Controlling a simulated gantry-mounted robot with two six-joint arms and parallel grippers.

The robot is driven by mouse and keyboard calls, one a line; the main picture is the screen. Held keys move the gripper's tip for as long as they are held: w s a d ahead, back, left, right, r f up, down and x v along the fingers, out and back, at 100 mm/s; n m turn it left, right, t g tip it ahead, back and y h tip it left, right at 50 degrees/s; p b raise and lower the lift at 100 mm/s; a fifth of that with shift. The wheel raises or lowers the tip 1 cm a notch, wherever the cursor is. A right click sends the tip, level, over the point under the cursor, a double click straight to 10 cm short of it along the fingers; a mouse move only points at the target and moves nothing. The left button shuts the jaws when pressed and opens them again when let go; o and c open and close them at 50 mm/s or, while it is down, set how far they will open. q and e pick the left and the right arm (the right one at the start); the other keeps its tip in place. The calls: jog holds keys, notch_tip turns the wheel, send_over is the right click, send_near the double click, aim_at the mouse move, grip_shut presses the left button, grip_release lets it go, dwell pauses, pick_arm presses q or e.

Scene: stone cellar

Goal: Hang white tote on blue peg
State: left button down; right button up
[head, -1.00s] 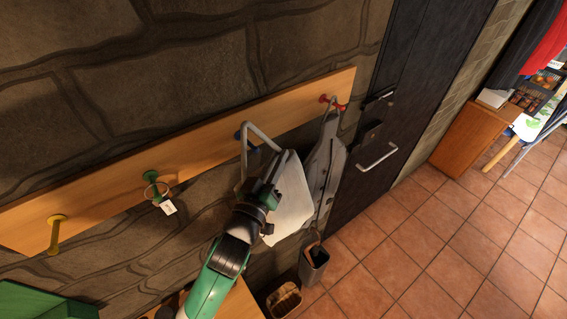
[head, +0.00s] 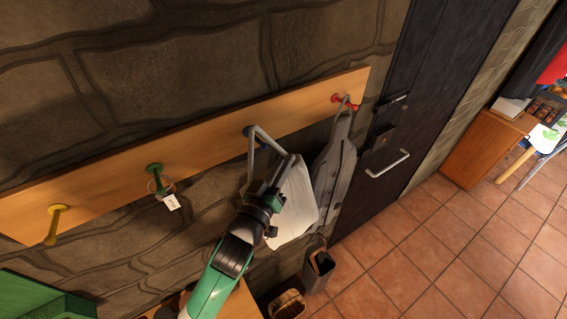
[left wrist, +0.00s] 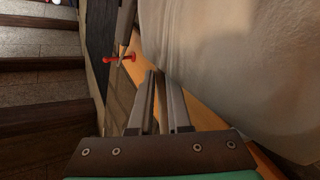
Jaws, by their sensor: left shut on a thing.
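The white tote (head: 294,208) hangs below my left gripper (head: 272,186), in front of the wall rail. The gripper is shut on the tote's grey strap (head: 264,138). The strap's upper bend stands right at the blue peg (head: 246,131). Only a small part of that peg shows; I cannot tell whether the strap is over it or in front of it. In the left wrist view the tote's cloth (left wrist: 235,70) fills the upper right, beside the fingers (left wrist: 152,100). My right gripper is not in view.
The wooden rail (head: 205,140) also bears a yellow peg (head: 56,210), a green peg (head: 154,169) with a tagged ring, and a red peg (head: 340,98) with a grey bag (head: 335,165) close right of the tote. A dark door (head: 400,90) stands further right.

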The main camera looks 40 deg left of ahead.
pick_arm(q)
jog(key=c, duration=0.8)
grip_release()
jog(key=b+v, duration=0.2)
jog(key=v, duration=0.9)
jog(key=shift+s+b, duration=0.3)
